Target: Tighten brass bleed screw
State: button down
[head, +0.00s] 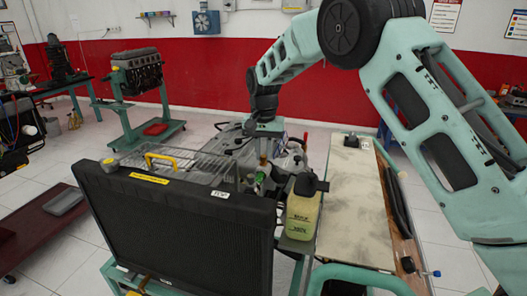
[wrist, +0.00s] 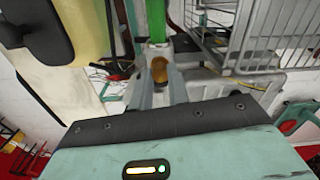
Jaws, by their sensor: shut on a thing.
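The brass bleed screw (wrist: 159,68) shows in the wrist view as a small brass piece between the two grey fingers of my gripper (wrist: 160,82). My gripper is shut on it. In the head view my gripper (head: 264,148) points down behind the radiator, and a small brass spot (head: 263,159) shows at its fingertips. A green part (wrist: 155,20) stands just beyond the screw in the wrist view. The screw's lower end and its thread are hidden, so I cannot tell how far in it sits.
The black radiator (head: 180,225) stands in front, with a wire cage (head: 190,165) behind it. A yellowish bottle with a black cap (head: 302,212) is right of my gripper; it also shows in the wrist view (wrist: 75,45). A worktop (head: 355,205) lies further right.

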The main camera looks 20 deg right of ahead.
aim_at(263, 156)
jog(key=shift+m, duration=1)
jog(key=c, duration=1.3)
grip_release()
jog(key=shift+c, duration=0.2)
notch_tip(263, 156, up, 18)
jog(key=b, duration=0.3)
jog(key=shift+f, duration=0.25)
